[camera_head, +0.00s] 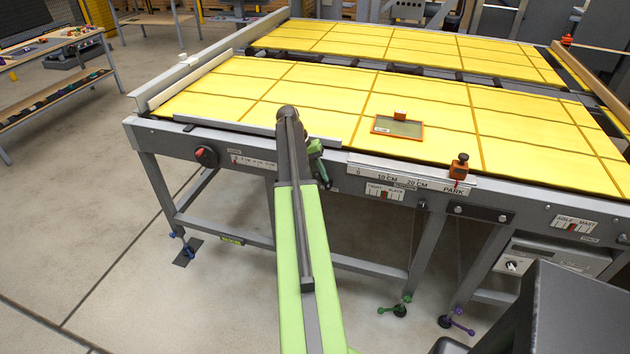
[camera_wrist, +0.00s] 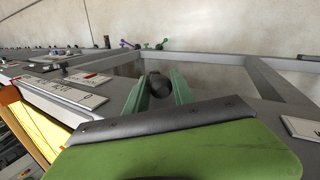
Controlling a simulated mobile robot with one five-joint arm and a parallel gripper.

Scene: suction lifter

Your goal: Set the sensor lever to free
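My gripper (camera_head: 317,164) is at the front rail of the yellow table, left of the long scale plate. In the wrist view, its two green fingers (camera_wrist: 160,88) stand apart on either side of a dark round knob (camera_wrist: 158,87). The knob fills most of the gap between the fingertips, and I cannot tell whether they press on it. It may be the sensor lever's end, but its shaft and any free mark are hidden. In the head view my arm and gripper cover this part of the rail.
The yellow table (camera_head: 430,118) bears an orange-framed plate (camera_head: 398,127). On the front rail are a red-and-black knob (camera_head: 206,156), a scale plate (camera_head: 410,178), an orange-topped clamp (camera_head: 459,166) and a tight/slack label (camera_head: 385,191).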

